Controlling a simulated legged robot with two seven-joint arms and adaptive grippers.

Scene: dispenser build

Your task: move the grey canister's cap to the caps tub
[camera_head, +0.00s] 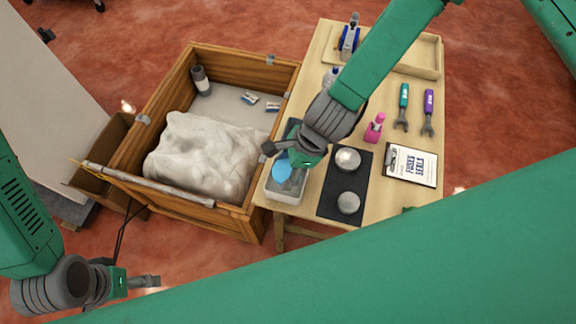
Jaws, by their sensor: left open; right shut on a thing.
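My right gripper (274,153) is over the grey caps tub (272,192) at the table's near left corner. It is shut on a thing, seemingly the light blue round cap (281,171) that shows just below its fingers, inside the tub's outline. The fingers partly hide the grip, and whether the cap touches the tub cannot be told. A dark grey canister (201,81) stands in the far left corner of the wooden crate. Two silver round pieces (348,160) (348,203) sit on a black mat. My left gripper (150,282) is open and empty over the floor at the lower left.
The wooden crate (230,54), left of the table, holds a large crumpled pale bag (200,155). The table also bears a pink bottle (375,127), two wrenches (403,105) (428,112), a clipboard (411,167) and a wooden tray (427,57). My arm hides the near right.

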